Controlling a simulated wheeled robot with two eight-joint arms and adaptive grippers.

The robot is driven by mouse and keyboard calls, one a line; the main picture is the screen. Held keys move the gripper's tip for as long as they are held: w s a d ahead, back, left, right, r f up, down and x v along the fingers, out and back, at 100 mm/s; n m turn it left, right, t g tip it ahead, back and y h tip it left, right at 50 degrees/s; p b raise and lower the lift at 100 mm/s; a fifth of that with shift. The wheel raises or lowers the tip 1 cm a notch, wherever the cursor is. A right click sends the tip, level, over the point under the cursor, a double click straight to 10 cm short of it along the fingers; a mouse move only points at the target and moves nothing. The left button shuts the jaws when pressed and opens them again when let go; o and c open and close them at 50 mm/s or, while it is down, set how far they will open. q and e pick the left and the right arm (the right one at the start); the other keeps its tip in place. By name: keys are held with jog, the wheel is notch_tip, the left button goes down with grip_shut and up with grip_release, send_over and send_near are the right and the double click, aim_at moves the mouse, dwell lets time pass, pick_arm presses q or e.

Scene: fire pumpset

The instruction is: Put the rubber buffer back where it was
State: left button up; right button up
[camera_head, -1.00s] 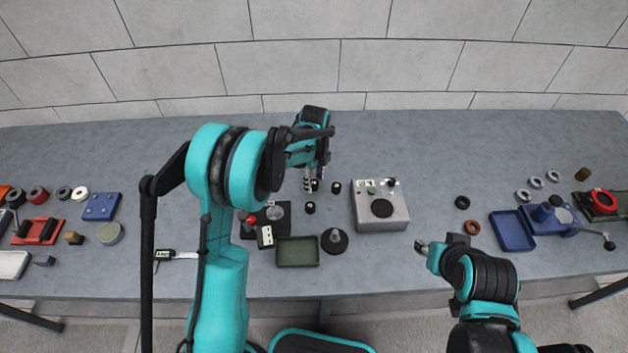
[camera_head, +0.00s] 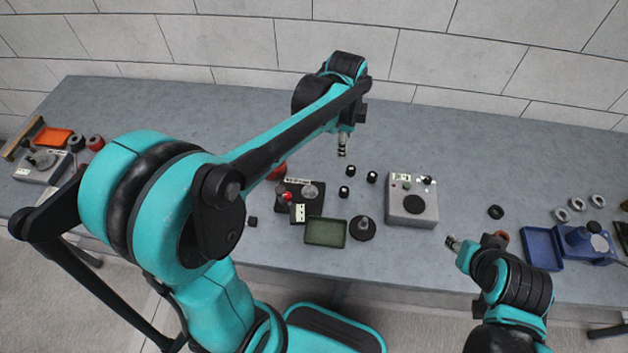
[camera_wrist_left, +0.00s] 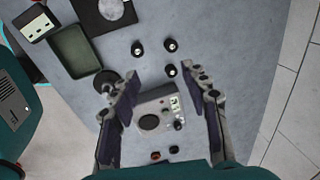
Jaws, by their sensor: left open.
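Three small black cylinders with light tops stand on the grey bench: one at the back (camera_head: 351,170), one to its right (camera_head: 372,177) and one nearer the front (camera_head: 344,192). They look like rubber buffers; I cannot tell which one the task means. My left gripper (camera_head: 342,146) is above and behind them, open and empty.
The grey box (camera_head: 428,210) with a black disc stands right of the cylinders. A green tray (camera_head: 325,232), a black round base with a metal post (camera_head: 362,230) and a black plate (camera_head: 318,205) stand in front. A blue tray (camera_head: 541,248) lies right. The bench behind is clear.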

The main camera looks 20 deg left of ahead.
pick_arm(q)
jog(key=s+a+n+t, duration=0.1)
jog(key=s+n+t, duration=0.1)
jog(key=s+n, duration=0.5)
jog(key=s+a+r+n+t, duration=0.1)
jog(key=s+n+t, duration=0.2)
jog(key=s+n, duration=0.5)
jog(key=s, duration=0.3)
jog(key=shift+a+n, duration=0.25)
jog(key=shift+n, duration=0.05)
